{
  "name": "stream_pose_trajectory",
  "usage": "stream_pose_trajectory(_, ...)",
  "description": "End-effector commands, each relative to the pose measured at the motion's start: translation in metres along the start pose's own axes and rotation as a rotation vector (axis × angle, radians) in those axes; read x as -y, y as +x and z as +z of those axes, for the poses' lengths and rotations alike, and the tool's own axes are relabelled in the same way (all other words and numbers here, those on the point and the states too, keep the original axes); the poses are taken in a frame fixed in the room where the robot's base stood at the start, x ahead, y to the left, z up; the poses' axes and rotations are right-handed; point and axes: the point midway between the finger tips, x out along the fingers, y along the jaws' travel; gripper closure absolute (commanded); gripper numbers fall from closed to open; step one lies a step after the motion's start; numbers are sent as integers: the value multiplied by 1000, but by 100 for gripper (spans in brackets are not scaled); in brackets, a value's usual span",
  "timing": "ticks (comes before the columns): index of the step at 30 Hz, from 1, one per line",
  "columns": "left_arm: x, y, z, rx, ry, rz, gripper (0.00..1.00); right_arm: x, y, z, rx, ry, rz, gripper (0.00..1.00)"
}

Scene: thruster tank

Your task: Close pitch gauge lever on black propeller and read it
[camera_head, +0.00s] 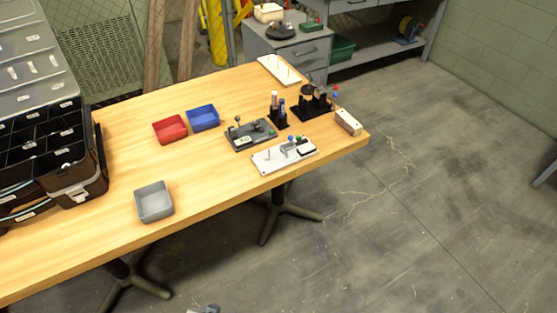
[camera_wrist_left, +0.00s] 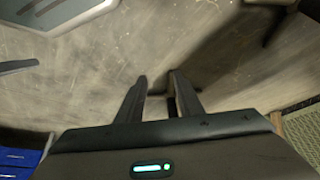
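A dark grey fixture (camera_head: 262,127) with upright posts and a small white display-like part (camera_head: 243,141) sits towards the right end of the table. A white plate fixture (camera_head: 270,160) with a post and small coloured parts lies just in front of it. The pitch gauge, its lever and the black propeller are too small to make out for certain. My left gripper (camera_wrist_left: 158,76) shows in the left wrist view with its fingers apart and nothing between them, away from these fixtures. My right gripper cannot be identified in either view.
The wooden table (camera_head: 110,245) holds a red bin (camera_head: 170,129), a blue bin (camera_head: 203,118), a grey bin (camera_head: 154,202) and a black organiser (camera_head: 75,170) at left. Black stands (camera_head: 310,112), a white block (camera_head: 348,122) and a white board (camera_head: 279,69) are at right. The front middle is clear.

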Motion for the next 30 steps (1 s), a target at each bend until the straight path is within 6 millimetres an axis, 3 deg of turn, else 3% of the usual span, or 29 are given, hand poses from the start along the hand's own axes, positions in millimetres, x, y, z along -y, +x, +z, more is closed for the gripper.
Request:
stream_pose_trajectory(1, -3, 18, 10, -7, 1, 4, 67, 0, 0, 0, 0, 1, 0, 100)
stream_pose_trajectory(6, -13, 65, 42, -57, 7, 17, 67, 1, 0, 0, 0, 1, -1, 100)
stream_pose_trajectory(12, -23, 102, 81, -114, 15, 32, 67, 1, 0, 0, -1, 1, -1, 100)
stream_pose_trajectory(18, -28, 116, 104, -150, 19, 41, 67, 1, 0, 0, -1, 1, -1, 100)
stream_pose_trajectory(29, -29, 118, 109, -159, 20, 43, 67, 1, 0, 0, -1, 1, -1, 100)
stream_pose_trajectory(30, -29, 118, 109, -159, 20, 43, 76, 1, 0, -1, -1, 1, -1, 100)
